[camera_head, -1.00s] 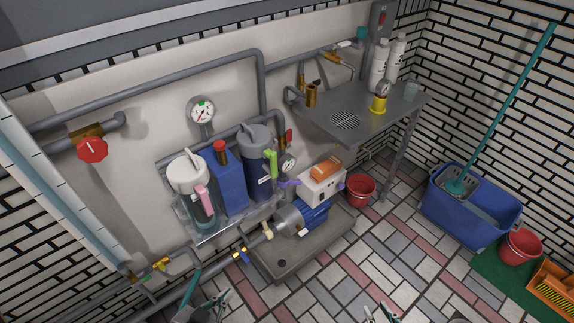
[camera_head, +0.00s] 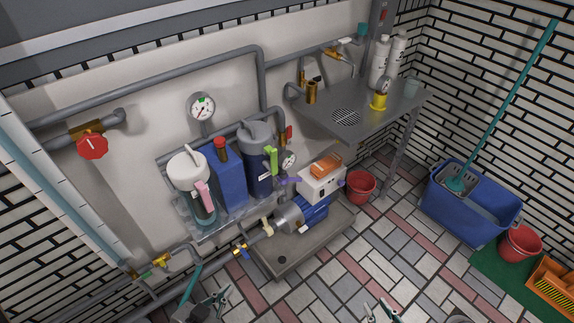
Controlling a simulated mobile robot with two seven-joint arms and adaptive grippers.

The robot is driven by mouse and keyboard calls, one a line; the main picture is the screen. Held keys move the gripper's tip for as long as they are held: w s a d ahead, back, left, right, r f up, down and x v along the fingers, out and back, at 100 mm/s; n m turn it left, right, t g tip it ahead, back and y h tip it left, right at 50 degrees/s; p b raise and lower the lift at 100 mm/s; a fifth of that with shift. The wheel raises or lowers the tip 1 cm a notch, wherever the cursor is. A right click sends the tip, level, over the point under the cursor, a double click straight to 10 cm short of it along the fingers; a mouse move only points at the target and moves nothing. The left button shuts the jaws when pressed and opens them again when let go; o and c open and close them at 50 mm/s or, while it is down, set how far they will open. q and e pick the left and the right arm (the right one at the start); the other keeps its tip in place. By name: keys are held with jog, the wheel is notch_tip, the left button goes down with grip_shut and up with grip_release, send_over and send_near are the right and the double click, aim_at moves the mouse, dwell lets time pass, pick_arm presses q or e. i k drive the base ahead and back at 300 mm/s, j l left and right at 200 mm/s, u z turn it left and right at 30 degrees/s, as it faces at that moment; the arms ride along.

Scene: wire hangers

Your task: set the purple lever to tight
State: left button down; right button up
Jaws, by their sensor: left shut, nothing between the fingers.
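The purple lever (camera_head: 290,181) is a small handle on the pipework between the dark blue canister and the white pump box. It points left of the box, and its setting marks are too small to read. My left gripper (camera_head: 223,299) is at the bottom edge, low over the floor in front of the pump tray, well away from the lever. It is shut and empty. My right gripper (camera_head: 381,311) is at the bottom edge further right, partly cut off by the frame, also away from the lever. Its finger opening is unclear.
The pump box (camera_head: 321,184) has an orange sponge-like block on top. The dark blue canister (camera_head: 257,165) with a green handle stands close left of the lever. A red bucket (camera_head: 360,187) stands right of the pump. The tiled floor in front is clear.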

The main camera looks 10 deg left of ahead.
aim_at(285, 181)
jog(key=i+l+u, duration=0.2)
jog(key=u, duration=0.2)
jog(key=i+l+u, duration=0.2)
jog(key=u, duration=0.25)
